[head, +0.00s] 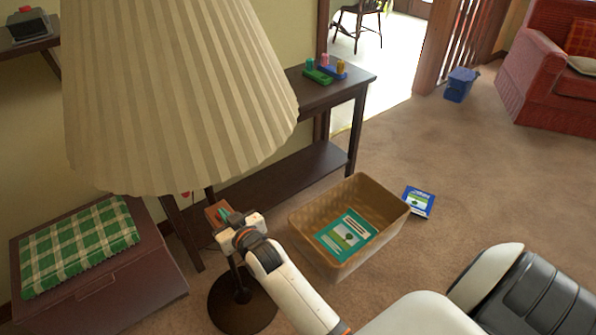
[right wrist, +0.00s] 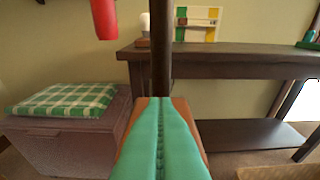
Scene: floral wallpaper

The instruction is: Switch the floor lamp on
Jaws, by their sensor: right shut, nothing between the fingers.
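The floor lamp has a large cream pleated shade (head: 170,90) at the left of the head view and a round dark base (head: 243,303) on the floor. Its dark pole (right wrist: 161,50) stands upright just beyond my fingers in the right wrist view. A red cylinder (right wrist: 104,18), which looks like a pull knob, hangs left of the pole; a small red bit (head: 187,194) shows under the shade. My right gripper (head: 224,213) is below the shade, shut and empty, its green fingers (right wrist: 160,135) together, apart from and below the red cylinder. My left gripper is out of view.
A dark console table (head: 335,90) stands behind the lamp. A chest (head: 105,290) with a green checked cushion (head: 78,245) is at left. A brown bin (head: 370,205) holding a green book (head: 345,236) stands right of my arm; a blue book (head: 419,202) lies beyond. Open carpet lies to the right.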

